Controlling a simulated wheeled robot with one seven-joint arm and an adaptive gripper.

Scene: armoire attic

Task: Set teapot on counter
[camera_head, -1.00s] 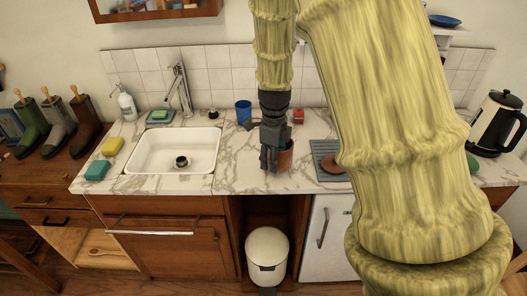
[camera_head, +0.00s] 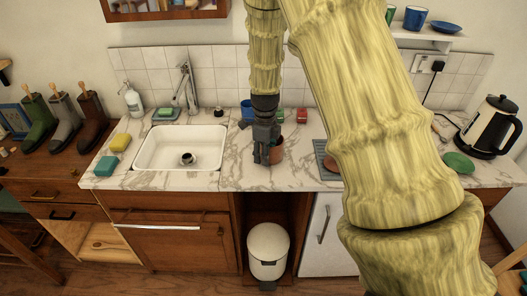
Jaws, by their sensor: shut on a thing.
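My gripper (camera_head: 265,156) points down over the marble counter (camera_head: 234,176), right of the sink. Its dark fingers are shut on a reddish-brown vessel (camera_head: 277,152), mostly hidden behind them. This looks like the teapot, but its spout, handle and lid cannot be made out. The vessel is at or just above the counter top; I cannot tell whether its base touches.
The sink (camera_head: 150,157) is to the left, with sponges beside it. A blue cup (camera_head: 246,109) and small red object (camera_head: 302,115) stand behind the gripper. A grey mat (camera_head: 321,158), green item (camera_head: 458,162) and electric kettle (camera_head: 492,128) are to the right.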

